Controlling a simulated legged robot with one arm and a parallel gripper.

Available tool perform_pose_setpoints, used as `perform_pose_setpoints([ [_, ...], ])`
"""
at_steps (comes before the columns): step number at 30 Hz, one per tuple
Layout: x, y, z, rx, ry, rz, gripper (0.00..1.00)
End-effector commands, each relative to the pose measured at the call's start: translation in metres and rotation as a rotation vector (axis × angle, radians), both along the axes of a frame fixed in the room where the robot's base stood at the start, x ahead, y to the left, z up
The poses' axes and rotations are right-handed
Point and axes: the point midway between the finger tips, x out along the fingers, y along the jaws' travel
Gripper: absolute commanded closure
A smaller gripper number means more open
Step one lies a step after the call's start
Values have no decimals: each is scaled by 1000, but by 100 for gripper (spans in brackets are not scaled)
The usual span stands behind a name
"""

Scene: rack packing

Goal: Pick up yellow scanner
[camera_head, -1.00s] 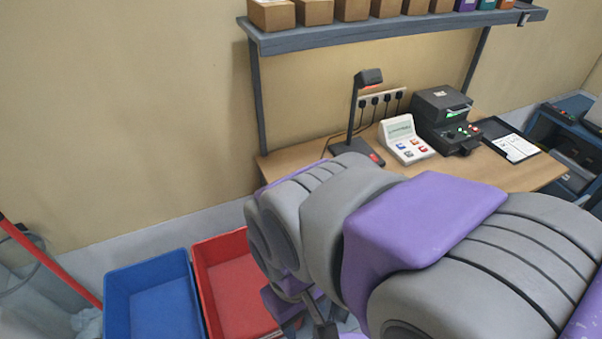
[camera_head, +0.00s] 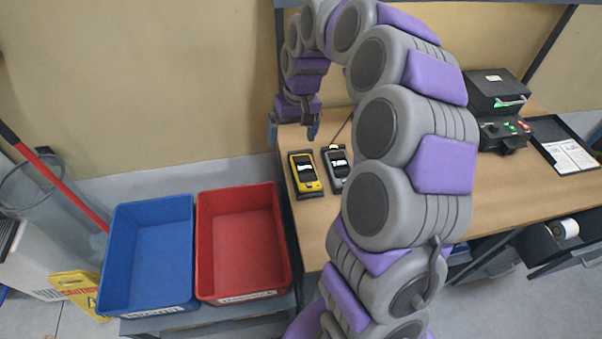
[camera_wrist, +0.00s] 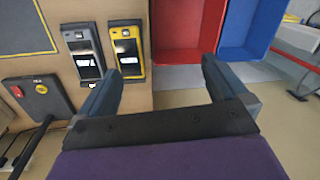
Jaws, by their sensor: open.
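The yellow scanner (camera_head: 305,172) lies on the left end of the wooden table in the head view, its dark screen facing up. It also shows in the wrist view (camera_wrist: 127,50), ahead of my gripper and left of centre. A grey scanner (camera_head: 337,165) lies just right of it in the head view, and left of it in the wrist view (camera_wrist: 83,53). My gripper (camera_head: 294,130) hangs above the table's back left corner, behind the scanners. In the wrist view its two fingers (camera_wrist: 155,82) stand wide apart with nothing between them.
A red bin (camera_head: 243,287) and a blue bin (camera_head: 160,304) stand left of the table (camera_head: 500,182). A black device (camera_head: 497,90) and a tray with paper (camera_head: 568,152) are on the table's right. A shelf edge crosses above. My arm hides the table's middle.

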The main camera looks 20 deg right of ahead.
Motion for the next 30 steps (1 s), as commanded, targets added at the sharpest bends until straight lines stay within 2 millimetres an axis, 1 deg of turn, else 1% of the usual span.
perform_pose_setpoints([
  [1, 15, -15, -11, 2, -1, -27, 0],
  [3, 30, -33, -24, -3, -2, -59, 0],
  [6, 46, -50, -39, -15, -3, -93, 0],
  [9, 55, -59, -48, -29, -7, -117, 0],
  [14, 61, -61, -56, -42, -10, -134, 0],
  [17, 61, -62, -65, -41, -7, -134, 0],
  [20, 60, -65, -81, -35, -3, -133, 0],
  [25, 61, -68, -115, -29, -3, -133, 0],
  [30, 61, -63, -147, -31, -4, -134, 0],
])
